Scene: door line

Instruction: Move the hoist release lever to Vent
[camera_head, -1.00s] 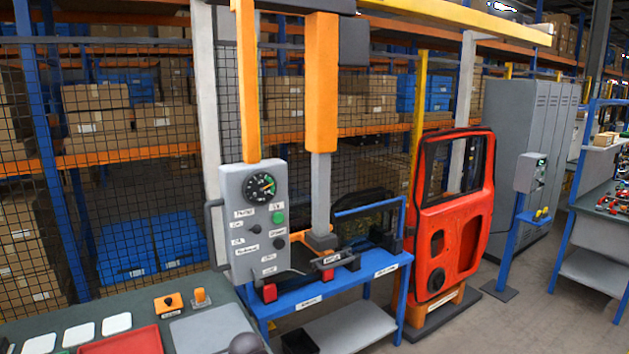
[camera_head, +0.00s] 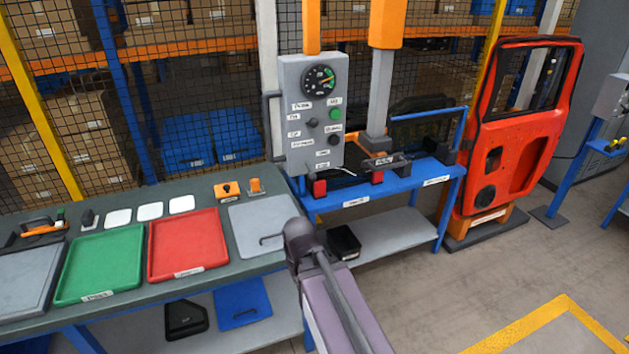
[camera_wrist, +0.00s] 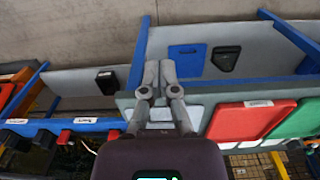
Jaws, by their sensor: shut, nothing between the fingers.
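The grey hoist control panel (camera_head: 312,112) stands upright at the back of the blue stand. It carries a round gauge (camera_head: 318,80), a green button (camera_head: 336,114), a dark knob (camera_head: 312,123) at left and another dark knob (camera_head: 334,140) lower right. Small white labels surround them. Their words are too small to read, so I cannot tell which control is the release lever or which label says Vent. My gripper (camera_wrist: 158,72) is shut and empty in the wrist view, over the bench's edge, apart from the panel. In the head view only my arm shows clearly, below the panel.
The green bench holds a red tray (camera_head: 187,244), a green tray (camera_head: 100,264) and a grey plate (camera_head: 262,222). The blue stand (camera_head: 385,190) is right of it. A red door (camera_head: 525,130) stands further right. Open floor (camera_head: 470,280) lies in front of the stand.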

